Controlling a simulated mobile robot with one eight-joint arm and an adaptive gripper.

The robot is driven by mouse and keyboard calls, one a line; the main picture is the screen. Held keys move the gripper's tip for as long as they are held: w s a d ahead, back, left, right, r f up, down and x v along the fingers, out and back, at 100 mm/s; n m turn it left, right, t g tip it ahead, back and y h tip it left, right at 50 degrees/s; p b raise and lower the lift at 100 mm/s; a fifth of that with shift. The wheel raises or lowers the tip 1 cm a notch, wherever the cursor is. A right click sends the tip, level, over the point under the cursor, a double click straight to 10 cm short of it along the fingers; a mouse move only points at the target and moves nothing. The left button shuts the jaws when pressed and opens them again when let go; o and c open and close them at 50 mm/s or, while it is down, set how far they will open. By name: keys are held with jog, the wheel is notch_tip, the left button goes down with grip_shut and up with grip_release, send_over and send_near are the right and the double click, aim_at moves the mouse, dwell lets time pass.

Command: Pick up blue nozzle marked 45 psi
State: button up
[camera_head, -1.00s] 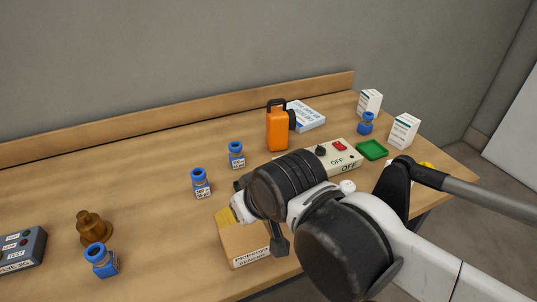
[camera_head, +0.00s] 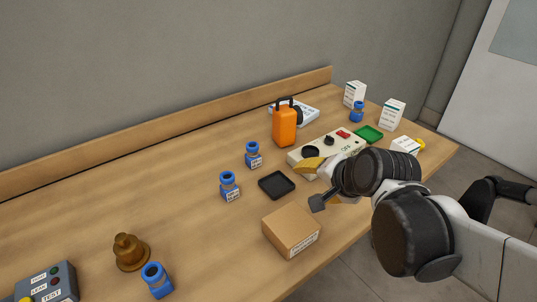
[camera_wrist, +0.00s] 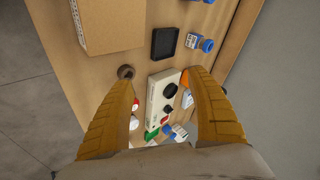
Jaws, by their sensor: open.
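Several blue nozzles with white labels stand on the table. In the head view, one nozzle (camera_head: 252,156) is beside the orange canister, one (camera_head: 229,187) is left of the black tray, one (camera_head: 157,281) is at the front left, and one (camera_head: 357,112) is by the white boxes. Their print is too small to read, so I cannot tell which is marked 45 psi. In the wrist view, blue nozzles (camera_wrist: 206,46) lie right of the black tray. My gripper (camera_wrist: 162,78) is open and empty, with yellow fingers above the table near the beige control box.
A cardboard box (camera_head: 290,231) and a black tray (camera_head: 277,185) are left of my gripper. The beige control box (camera_head: 327,147), orange canister (camera_head: 285,125) and green tray (camera_head: 369,134) are behind. A brass bell-shaped piece (camera_head: 131,252) stands left. The table's middle left is clear.

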jog(key=w+a+f+m+t+y, duration=0.1)
jog(key=w+a+m, duration=0.1)
jog(key=w+m, duration=0.15)
jog(key=w+a+f+m+y, duration=0.1)
jog(key=w+a+m, duration=0.15)
jog(key=w, duration=0.25)
jog(key=m+t+y+p, duration=0.2)
jog(key=m, duration=1.2)
send_near(256, 161)
jog(key=shift+w+a, duration=0.25)
jog(key=shift+w, duration=0.4)
jog(key=shift+w+a+f+m, duration=0.2)
jog(key=shift+f+m, duration=0.25)
jog(key=shift+m, duration=0.15)
jog(key=b+x, duration=0.4)
jog(key=x, duration=0.6)
jog(key=shift+w+a+f, duration=0.1)
jog(key=shift+w+f, duration=0.05)
jog(key=shift+w, duration=0.05)
grip_shut()
